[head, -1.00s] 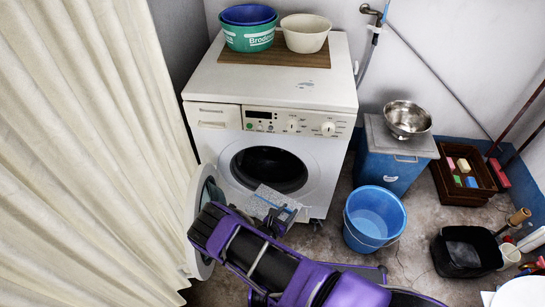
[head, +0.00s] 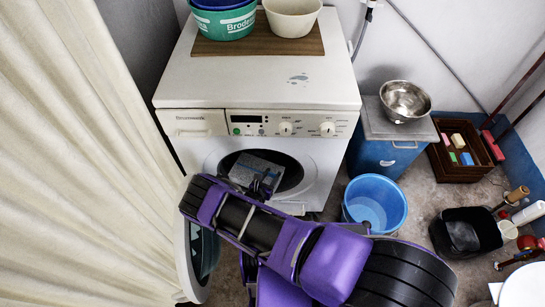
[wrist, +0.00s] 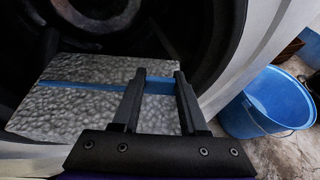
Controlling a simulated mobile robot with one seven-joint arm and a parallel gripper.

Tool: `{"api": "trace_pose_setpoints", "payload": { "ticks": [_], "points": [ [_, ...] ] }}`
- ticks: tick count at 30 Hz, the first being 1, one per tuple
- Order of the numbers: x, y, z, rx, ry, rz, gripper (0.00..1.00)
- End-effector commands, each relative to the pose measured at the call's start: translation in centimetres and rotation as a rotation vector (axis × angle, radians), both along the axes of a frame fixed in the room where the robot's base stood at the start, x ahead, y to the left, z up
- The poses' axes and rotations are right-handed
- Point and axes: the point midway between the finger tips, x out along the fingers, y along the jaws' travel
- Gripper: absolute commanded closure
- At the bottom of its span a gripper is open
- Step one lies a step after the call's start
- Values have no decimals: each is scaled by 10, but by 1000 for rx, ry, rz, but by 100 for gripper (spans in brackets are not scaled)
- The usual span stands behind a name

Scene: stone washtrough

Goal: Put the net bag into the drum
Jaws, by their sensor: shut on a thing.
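The net bag (wrist: 95,95) is a grey, pebbly-textured block with a blue band. My gripper (wrist: 162,78) is shut on it at the blue band. In the head view the bag (head: 257,167) shows at the washing machine's round opening, in front of the dark drum (head: 289,172). In the wrist view the drum's dark inside (wrist: 140,35) lies around and beyond the bag. How deep the bag is in the opening is hard to tell. My gripper in the head view (head: 264,185) is at the bag's lower right. My arm hides the lower part of the opening.
The washing machine's door (head: 200,250) stands open to the left, by the cream curtain (head: 75,160). A blue bucket (head: 375,203) stands right of the machine. Basins (head: 225,22) stand on a board on top.

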Motion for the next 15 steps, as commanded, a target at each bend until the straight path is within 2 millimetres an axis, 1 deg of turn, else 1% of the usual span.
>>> {"api": "trace_pose_setpoints", "payload": {
  "ticks": [1, 3, 9, 12, 15],
  "points": [
    [10, -6, -9, 0, -1, -4, 100],
    [26, -13, -19, 2, -1, -5, 100],
    [66, -28, -42, 2, -1, -3, 100],
    [78, -33, -47, 0, 0, -2, 100],
    [84, -35, -49, 1, 0, 0, 100]
  ]
}}
